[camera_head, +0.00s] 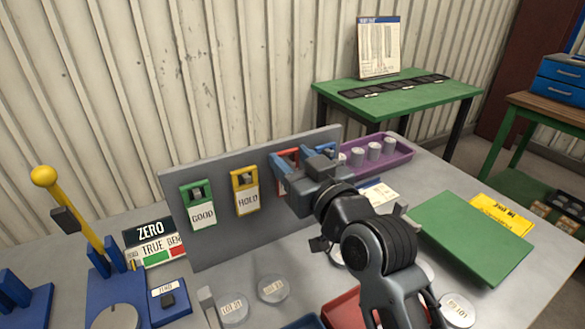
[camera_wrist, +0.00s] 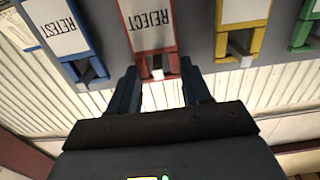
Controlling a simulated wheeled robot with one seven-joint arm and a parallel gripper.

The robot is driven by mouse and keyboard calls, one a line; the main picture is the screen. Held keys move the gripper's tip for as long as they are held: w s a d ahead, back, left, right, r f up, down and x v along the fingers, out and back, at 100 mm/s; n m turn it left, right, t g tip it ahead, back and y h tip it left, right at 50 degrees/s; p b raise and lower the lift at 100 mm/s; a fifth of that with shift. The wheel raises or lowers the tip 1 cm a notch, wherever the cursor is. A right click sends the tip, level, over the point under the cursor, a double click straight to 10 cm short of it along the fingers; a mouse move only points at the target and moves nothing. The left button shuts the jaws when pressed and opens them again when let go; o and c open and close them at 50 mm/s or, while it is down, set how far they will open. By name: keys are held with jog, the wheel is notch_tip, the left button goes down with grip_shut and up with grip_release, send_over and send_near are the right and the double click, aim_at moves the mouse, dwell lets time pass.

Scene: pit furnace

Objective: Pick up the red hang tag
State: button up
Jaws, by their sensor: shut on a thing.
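The red hang tag (camera_wrist: 147,50), with a white face reading REJECT, is upside down in the wrist view, against the grey board. In the head view only its red top edge (camera_head: 288,154) and part of its side show; my gripper (camera_head: 301,160) hides most of it. My gripper's two blue fingers (camera_wrist: 161,82) lie on either side of the tag's frame end and are shut on it. Whether the tag still hangs from its peg I cannot tell.
A green GOOD tag (camera_head: 199,205) and a yellow HOLD tag (camera_head: 245,190) hang left on the grey board (camera_head: 225,222). A blue RETEST tag (camera_wrist: 66,35) is the red tag's other neighbour. A purple tray (camera_head: 400,160) of cylinders stands behind my arm.

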jog(key=b+v, duration=0.4)
jog(key=v, duration=1.4)
jog(key=shift+r, duration=0.2)
